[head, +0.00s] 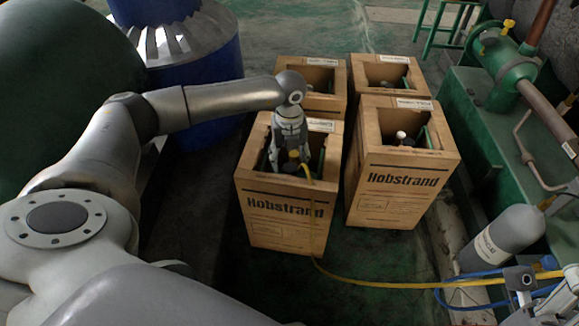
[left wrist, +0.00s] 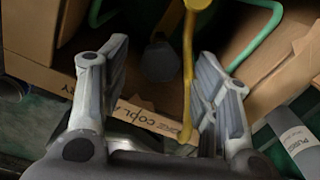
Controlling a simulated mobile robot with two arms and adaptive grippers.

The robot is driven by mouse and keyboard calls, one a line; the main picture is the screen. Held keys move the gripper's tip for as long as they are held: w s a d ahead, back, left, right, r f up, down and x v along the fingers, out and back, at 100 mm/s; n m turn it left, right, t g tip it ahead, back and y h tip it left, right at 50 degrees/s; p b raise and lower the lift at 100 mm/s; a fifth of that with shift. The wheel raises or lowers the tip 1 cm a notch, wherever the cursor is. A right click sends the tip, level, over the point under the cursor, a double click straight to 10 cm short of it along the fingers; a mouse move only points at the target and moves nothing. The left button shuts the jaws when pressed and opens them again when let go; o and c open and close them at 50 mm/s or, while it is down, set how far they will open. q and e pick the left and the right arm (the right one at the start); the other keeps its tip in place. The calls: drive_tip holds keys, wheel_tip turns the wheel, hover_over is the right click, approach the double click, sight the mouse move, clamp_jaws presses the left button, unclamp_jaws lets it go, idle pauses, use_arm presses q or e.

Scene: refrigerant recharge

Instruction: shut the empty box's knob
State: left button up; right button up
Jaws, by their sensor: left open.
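My left gripper (head: 288,152) reaches down into the open top of the front left cardboard box (head: 285,222), marked Hobstrand. In the left wrist view its fingers (left wrist: 160,100) are spread apart. A yellow fitting (left wrist: 197,4), perhaps the knob, shows at the top of that view, beyond the fingertips. A dark, blurred shape (left wrist: 160,60) lies below. The box's small label (head: 321,125) is too small to read in the head view. My right gripper (head: 520,280) shows only partly at the lower right.
Another Hobstrand box (head: 400,190) with a white-topped bottle (head: 401,137) stands to the right; two more boxes stand behind. The yellow hose trails over the front box edge to the floor. A grey cylinder (head: 503,240) and green machinery (head: 480,125) are at the right.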

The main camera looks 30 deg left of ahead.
use_arm(q)
drive_tip(key=shift+f, duration=0.95)
drive_tip(key=c, duration=1)
drive_tip(key=shift+r+m+p, duration=0.25)
drive_tip(key=shift+m+p, duration=0.15)
drive_tip(key=shift+p, duration=0.25)
drive_tip(key=shift+f+m+p, duration=0.2)
drive_tip(key=shift+m+p, duration=0.15)
drive_tip(key=shift+m, duration=0.05)
drive_tip(key=o, duration=1)
